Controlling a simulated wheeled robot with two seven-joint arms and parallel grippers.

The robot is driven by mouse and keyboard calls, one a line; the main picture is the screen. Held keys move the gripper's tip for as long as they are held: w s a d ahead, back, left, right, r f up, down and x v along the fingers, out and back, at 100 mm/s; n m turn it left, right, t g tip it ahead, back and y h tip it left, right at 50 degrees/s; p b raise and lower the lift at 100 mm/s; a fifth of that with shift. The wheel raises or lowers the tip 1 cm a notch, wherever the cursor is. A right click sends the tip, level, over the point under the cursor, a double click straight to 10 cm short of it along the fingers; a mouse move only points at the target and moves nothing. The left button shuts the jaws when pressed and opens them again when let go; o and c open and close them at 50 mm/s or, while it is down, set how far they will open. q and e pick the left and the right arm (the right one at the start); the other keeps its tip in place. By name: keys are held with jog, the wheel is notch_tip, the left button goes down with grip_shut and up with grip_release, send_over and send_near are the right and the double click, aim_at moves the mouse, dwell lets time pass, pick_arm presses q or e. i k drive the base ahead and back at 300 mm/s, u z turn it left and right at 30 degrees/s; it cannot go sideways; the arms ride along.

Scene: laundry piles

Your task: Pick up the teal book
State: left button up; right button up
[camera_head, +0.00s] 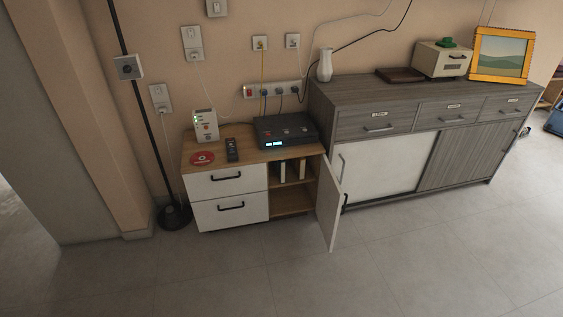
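I cannot make out a teal book in the head view. Two thin upright objects that look like books, a pale one (282,171) and another one (302,169), stand on the upper shelf of the low wooden cabinet (255,156). Their cover colours are too small and shadowed to tell. The cabinet's white door (329,205) stands open and swings out toward the floor. A flat dark brown item (400,75) lies on the grey sideboard (355,97); it may be a book or a tray. Neither of my grippers is in view.
A black device (286,130), a remote (231,149), a red disc (202,158) and a white router (205,125) sit on the cabinet. A white vase (325,65), a cream box (440,60) and a framed picture (502,54) stand on the sideboard. The floor in front is clear.

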aim_at(280, 164)
jog(key=u, duration=0.8)
jog(key=i, duration=1.4)
jog(key=z, duration=0.35)
